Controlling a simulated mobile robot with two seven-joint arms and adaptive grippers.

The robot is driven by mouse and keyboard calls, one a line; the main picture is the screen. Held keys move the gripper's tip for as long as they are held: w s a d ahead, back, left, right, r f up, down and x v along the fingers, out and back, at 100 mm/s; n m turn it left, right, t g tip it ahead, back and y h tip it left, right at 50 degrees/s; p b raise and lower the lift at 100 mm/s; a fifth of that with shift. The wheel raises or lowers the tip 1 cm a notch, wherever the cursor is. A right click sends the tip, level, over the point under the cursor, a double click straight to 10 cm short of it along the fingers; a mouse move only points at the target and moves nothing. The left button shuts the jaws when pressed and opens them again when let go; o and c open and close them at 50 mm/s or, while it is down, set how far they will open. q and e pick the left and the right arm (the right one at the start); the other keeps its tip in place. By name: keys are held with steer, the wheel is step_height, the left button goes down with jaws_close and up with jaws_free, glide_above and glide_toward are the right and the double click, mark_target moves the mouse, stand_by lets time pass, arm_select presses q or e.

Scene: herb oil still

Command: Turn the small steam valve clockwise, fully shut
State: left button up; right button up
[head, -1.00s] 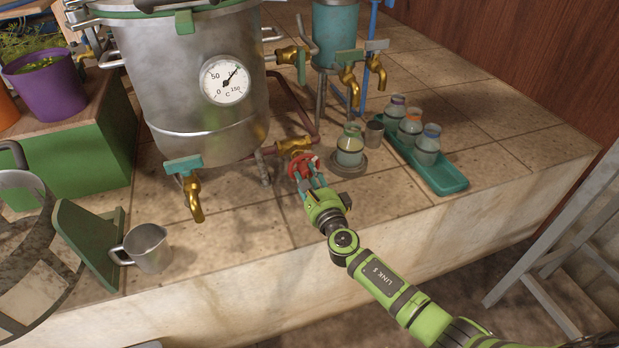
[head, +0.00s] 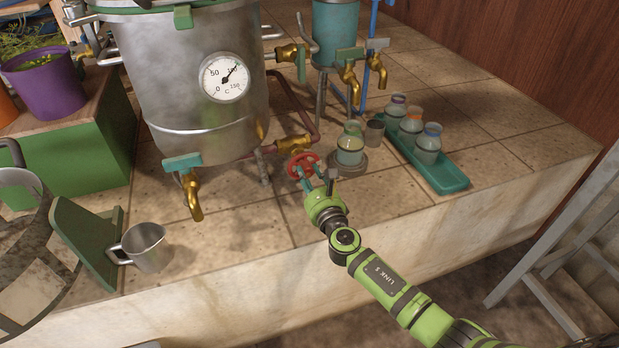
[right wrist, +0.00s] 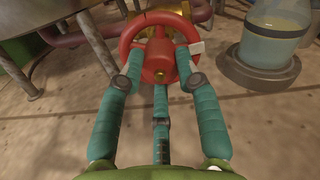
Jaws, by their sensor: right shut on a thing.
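The small steam valve has a red handwheel (head: 304,161) on a brass body (head: 291,145), low in front of the steel still. In the right wrist view the red wheel (right wrist: 160,50) shows its spokes, hub and a pale tab at its right. My right gripper (head: 314,179) reaches it from the front. Its teal fingers, also in the right wrist view (right wrist: 160,73), are closed on the wheel's rim, one at each side, with a third below. The exact contact of the fingertips is partly hidden. My left gripper is not in view.
A glass jar (head: 350,147) on a round grey base stands close right of the wheel. A teal tray (head: 448,178) with several bottles is farther right. A brass tap (head: 192,191) and a metal cup (head: 147,248) are to the left. The counter's front edge is near.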

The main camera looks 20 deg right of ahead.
steer(key=m, duration=0.3)
steer(key=shift+m+b, duration=0.4)
steer(key=shift+m, duration=0.5)
steer(key=m, duration=0.2)
steer(key=shift+m, duration=0.4)
steer(key=m+b, duration=0.1)
steer(key=m, duration=0.1)
steer(key=shift+m, duration=0.3)
steer(key=m, duration=0.8)
steer(key=shift+m, duration=0.4)
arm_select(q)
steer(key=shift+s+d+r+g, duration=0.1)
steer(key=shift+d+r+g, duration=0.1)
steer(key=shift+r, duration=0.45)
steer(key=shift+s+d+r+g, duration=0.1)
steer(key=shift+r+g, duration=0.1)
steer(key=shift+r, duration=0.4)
arm_select(e)
steer(key=shift+m, duration=0.3)
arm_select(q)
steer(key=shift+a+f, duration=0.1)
arm_select(e)
steer(key=shift+m, duration=0.3)
